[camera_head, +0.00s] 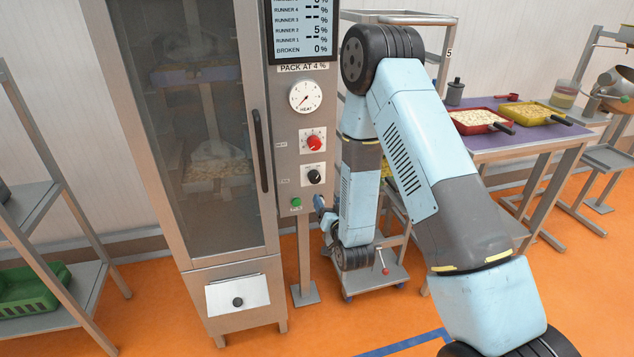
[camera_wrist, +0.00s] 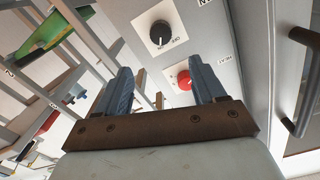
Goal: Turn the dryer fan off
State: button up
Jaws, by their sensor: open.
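The dryer's control panel (camera_head: 287,130) stands right of its glass door. On it, a black knob (camera_head: 314,177) sits below a red knob (camera_head: 314,143); small labels beside them are hard to read. A green button (camera_head: 296,202) is lower down. The black knob (camera_wrist: 160,33) lies beyond the fingertips, and the red knob (camera_wrist: 184,80) shows between the fingers. Neither knob is touched.
The dryer door (camera_head: 205,130) has a vertical handle (camera_head: 260,150). A gauge (camera_head: 305,96) and a display (camera_head: 302,30) are above the knobs. A trolley (camera_head: 375,275) stands behind my arm. A purple table (camera_head: 510,140) with trays is at right, a shelf rack (camera_head: 40,210) at left.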

aim_at(316, 179)
jog(key=x, duration=1.3)
jog(key=shift+w+a+f, duration=0.2)
jog(key=shift+c, duration=0.2)
jog(key=c, duration=1)
